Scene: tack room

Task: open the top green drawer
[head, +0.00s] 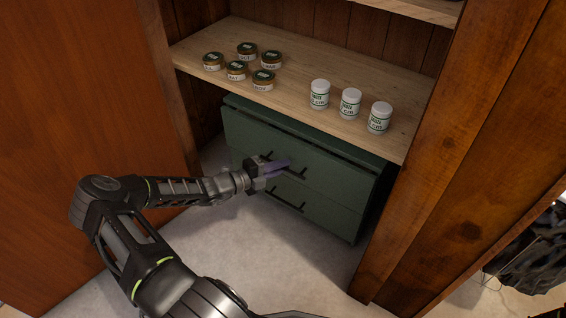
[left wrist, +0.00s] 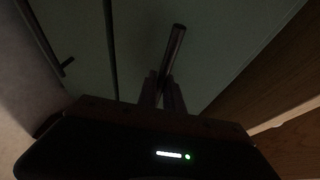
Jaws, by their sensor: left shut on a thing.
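The green drawer unit (head: 240,130) stands under a wooden shelf, with two drawers one above the other. The top drawer (head: 335,178) has a dark bar handle (head: 298,174), and its front looks close to flush with the lower drawer. My left gripper (head: 280,167) is at the top drawer's handle, shut on it. In the left wrist view the two fingers (left wrist: 162,95) close around the dark handle bar (left wrist: 174,50), and the green drawer front fills the background. The fingers cover part of the handle. My right gripper is not in view.
The shelf (head: 290,88) above holds several brown-lidded jars (head: 237,70) and three white jars (head: 350,102). The lower drawer has its own handle (head: 287,201). A wooden post (head: 450,150) stands close on the right, a wooden panel (head: 85,110) on the left. The floor (head: 290,255) in front is clear.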

